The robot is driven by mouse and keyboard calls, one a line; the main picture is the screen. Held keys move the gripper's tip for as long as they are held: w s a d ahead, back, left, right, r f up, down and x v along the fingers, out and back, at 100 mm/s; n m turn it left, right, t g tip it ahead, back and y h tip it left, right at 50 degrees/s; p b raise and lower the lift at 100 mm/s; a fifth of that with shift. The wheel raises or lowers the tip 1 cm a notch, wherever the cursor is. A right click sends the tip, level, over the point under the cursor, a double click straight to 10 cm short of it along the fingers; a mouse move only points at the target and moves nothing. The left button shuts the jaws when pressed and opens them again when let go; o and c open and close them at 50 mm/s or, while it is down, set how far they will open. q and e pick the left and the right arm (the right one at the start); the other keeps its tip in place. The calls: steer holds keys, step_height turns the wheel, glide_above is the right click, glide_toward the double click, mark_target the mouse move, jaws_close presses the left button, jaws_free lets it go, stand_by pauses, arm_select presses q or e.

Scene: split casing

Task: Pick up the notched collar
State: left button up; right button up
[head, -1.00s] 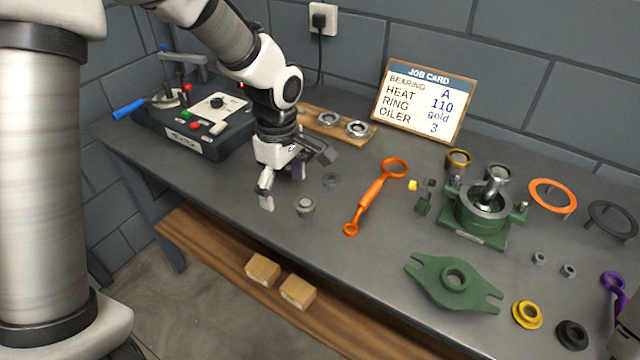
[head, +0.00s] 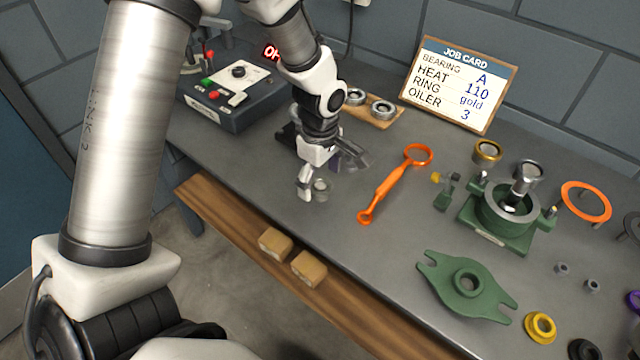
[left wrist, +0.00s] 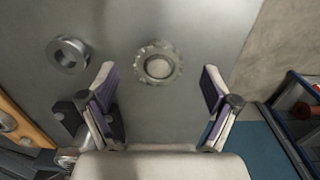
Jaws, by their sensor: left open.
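The notched collar (head: 321,187) is a small grey ring on the bench, partly hidden by my left gripper in the head view. In the left wrist view the collar (left wrist: 158,64) shows its toothed rim and pale centre, lying flat. My left gripper (head: 332,176) is open, its fingers pointing down over the bench. In the left wrist view the collar lies between the lines of the two fingers, around the level of their tips, with clear gaps on both sides. Neither finger seems to touch it. My right gripper is out of view.
A plain grey ring (left wrist: 68,54) lies beside the collar. An orange spanner-like tool (head: 392,184) lies to the right. The heater box (head: 236,92) and a wooden board with bearings (head: 370,112) stand behind. A green housing (head: 498,222) stands farther right. The bench's front edge is close.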

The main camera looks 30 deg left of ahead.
arm_select(q)
steer(key=shift+w+f, duration=0.1)
steer(key=shift+f, duration=0.2)
stand_by(0.4)
steer(key=c, duration=1.1)
